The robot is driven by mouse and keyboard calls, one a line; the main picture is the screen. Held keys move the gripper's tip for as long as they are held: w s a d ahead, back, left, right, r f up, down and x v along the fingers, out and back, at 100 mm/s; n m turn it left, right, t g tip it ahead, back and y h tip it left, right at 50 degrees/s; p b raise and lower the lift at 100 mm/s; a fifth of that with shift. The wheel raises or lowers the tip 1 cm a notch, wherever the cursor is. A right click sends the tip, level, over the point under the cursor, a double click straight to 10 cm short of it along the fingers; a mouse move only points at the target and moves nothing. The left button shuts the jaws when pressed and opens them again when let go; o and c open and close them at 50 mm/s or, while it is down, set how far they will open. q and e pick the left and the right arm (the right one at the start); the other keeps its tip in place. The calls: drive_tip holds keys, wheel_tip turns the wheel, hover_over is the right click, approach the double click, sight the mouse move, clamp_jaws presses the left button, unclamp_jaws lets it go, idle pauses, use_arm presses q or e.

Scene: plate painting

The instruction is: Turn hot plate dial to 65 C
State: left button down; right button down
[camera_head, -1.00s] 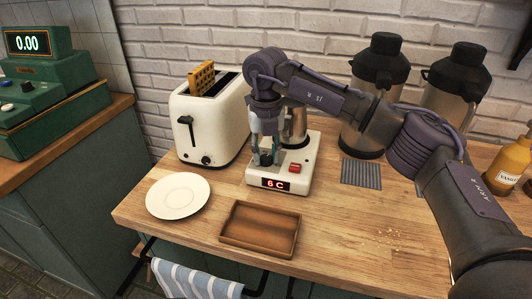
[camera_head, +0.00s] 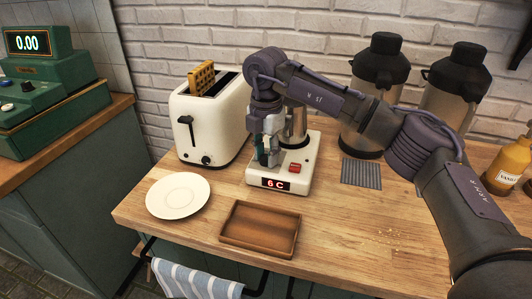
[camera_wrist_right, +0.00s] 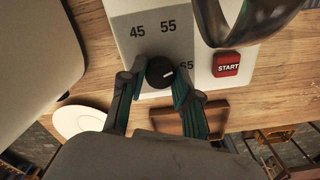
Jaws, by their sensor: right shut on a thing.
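The white hot plate (camera_head: 307,172) sits on the wooden counter and its red display (camera_head: 276,184) reads "6 C". In the wrist view its panel (camera_wrist_right: 200,12) shows 45, 55 and a partly hidden 65 around the round black dial (camera_wrist_right: 158,72). The dial's white mark points right, roughly toward the 65. My right gripper (camera_head: 267,162) comes down over the hot plate; its fingers also show in the wrist view (camera_wrist_right: 157,82), shut on the dial from both sides. In the head view the gripper hides most of the dial. My left gripper is not in view.
A red START button (camera_wrist_right: 228,64) is beside the dial. A white toaster (camera_head: 205,125) stands left of the hot plate and a metal pot (camera_head: 295,127) is on it. A white plate (camera_head: 178,195) and wooden tray (camera_head: 260,229) are in front. Thermoses (camera_head: 375,85) stand behind.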

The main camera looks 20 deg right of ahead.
sight(266, 157)
drive_tip(key=m, duration=0.3)
drive_tip(key=shift+w+r+m, duration=0.1)
drive_tip(key=shift+m, duration=0.2)
idle(0.3)
drive_tip(key=c, duration=0.8)
unclamp_jaws()
wheel_tip(266, 157, up, 12)
drive_tip(key=shift+f, duration=0.1)
